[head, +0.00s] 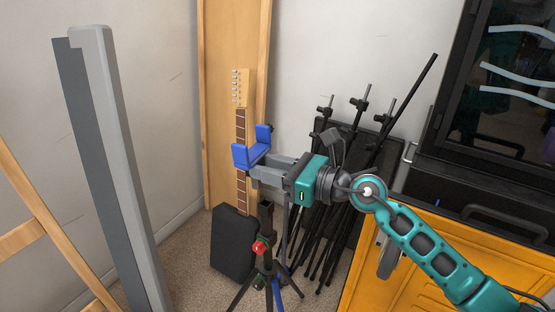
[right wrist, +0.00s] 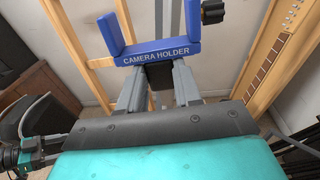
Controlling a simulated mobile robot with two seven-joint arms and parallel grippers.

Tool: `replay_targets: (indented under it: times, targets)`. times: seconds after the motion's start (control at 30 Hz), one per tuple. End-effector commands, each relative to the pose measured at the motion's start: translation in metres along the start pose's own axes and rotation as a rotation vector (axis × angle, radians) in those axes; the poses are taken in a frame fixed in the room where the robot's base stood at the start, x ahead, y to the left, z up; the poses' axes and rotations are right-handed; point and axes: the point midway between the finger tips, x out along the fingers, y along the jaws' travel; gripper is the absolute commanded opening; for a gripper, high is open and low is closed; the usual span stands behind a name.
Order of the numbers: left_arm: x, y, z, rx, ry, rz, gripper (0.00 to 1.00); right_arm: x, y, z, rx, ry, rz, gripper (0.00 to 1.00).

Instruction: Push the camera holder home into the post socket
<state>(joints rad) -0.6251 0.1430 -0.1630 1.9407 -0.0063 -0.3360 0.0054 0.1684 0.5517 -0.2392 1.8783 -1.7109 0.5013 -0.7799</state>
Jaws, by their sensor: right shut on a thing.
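The blue U-shaped camera holder (head: 253,155) is in the jaws of my right gripper (head: 268,175), which is shut on its dark stem. The holder's open side faces up and it looks roughly upright. In the right wrist view the holder (right wrist: 157,51) shows its label and a black knob at its side, with my right gripper's fingers (right wrist: 158,85) on either side of the stem. The tripod post (head: 266,212) stands below the holder in the head view. Whether the stem's lower end is in the socket I cannot tell.
The tripod (head: 267,272) has spread legs and a red knob. A black case (head: 233,245) and a guitar neck (head: 240,125) stand behind it. Several black stands (head: 340,200) lean at the back right. A yellow cabinet (head: 400,265) is at the right.

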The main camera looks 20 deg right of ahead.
Motion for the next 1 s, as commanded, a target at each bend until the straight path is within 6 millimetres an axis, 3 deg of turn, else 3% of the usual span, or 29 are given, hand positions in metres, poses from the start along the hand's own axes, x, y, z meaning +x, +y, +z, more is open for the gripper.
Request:
replay_targets:
  times: [0.2, 0.63, 1.0]
  targets:
    - [-0.001, 0.0, 0.001, -0.001, -0.003, 0.0, 0.75, -0.009, -0.018, 0.008, -0.001, -0.055, -0.078, 0.0]
    - [-0.001, 0.0, 0.001, -0.001, -0.003, 0.0, 0.75, -0.012, -0.019, 0.01, -0.002, -0.058, -0.074, 0.0]
    - [0.018, 0.001, 0.027, -0.001, -0.002, 0.0, 0.75, -0.009, -0.019, -0.025, -0.002, -0.057, -0.074, 0.0]
